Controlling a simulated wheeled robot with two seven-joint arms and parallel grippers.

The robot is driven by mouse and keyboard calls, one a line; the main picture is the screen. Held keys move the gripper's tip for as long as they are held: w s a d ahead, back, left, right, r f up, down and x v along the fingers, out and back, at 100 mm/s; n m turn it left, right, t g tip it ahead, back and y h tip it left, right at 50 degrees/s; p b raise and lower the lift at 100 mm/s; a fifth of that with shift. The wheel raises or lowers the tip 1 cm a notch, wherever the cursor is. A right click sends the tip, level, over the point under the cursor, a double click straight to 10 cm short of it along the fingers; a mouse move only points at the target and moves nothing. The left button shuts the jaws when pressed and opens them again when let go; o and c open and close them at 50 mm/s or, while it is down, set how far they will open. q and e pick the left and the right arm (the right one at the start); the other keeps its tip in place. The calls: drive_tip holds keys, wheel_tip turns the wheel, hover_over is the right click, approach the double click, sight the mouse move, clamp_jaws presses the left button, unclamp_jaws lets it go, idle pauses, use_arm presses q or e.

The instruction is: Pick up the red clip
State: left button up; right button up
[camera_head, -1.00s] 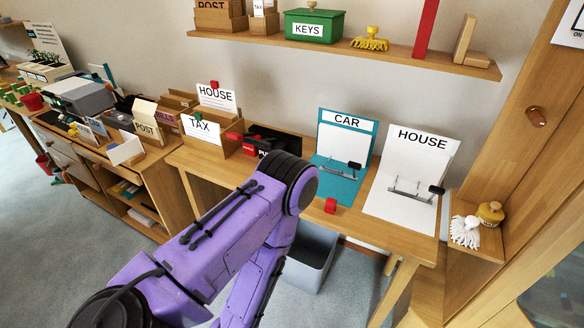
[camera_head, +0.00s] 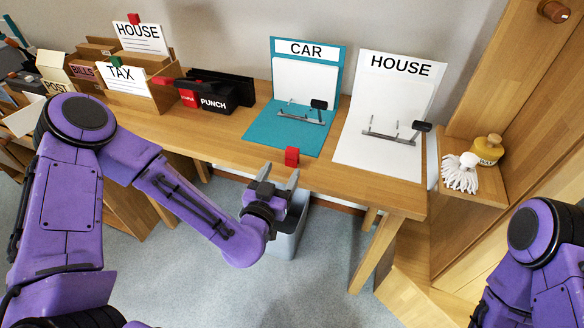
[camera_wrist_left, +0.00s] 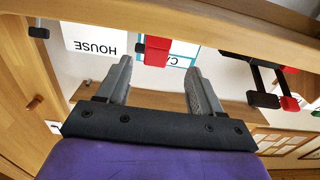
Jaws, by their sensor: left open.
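A small red clip (camera_head: 292,156) stands on the front edge of the wooden table, just in front of the blue-green CAR board. My left gripper (camera_head: 279,175) is open and empty, just below and in front of the clip, its fingers pointing towards the table edge. In the left wrist view the red clip (camera_wrist_left: 154,50) shows beyond and between the two spread fingertips (camera_wrist_left: 158,66), apart from them. Another red clip (camera_head: 134,18) sits on top of the HOUSE card at the back left. My right arm shows at the lower right, but its gripper is out of view.
The CAR board (camera_head: 262,138) and the white HOUSE board (camera_head: 350,155) carry metal clasps. A black punch (camera_head: 216,98) and a TAX card (camera_head: 126,76) stand to the left. A grey bin (camera_head: 290,235) is under the table. A shelf at right holds a white brush (camera_head: 461,174).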

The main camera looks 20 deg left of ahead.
sight(295, 149)
use_arm(q)
drive_tip(key=w, duration=0.3)
drive_tip(key=w+p, duration=0.1)
drive_tip(key=w, duration=0.5)
drive_tip(key=shift+w+d+r+p, duration=0.25)
drive_tip(key=shift+d+r+p, duration=0.05)
drive_tip(key=shift+d+r, duration=0.1)
drive_tip(key=c, duration=1)
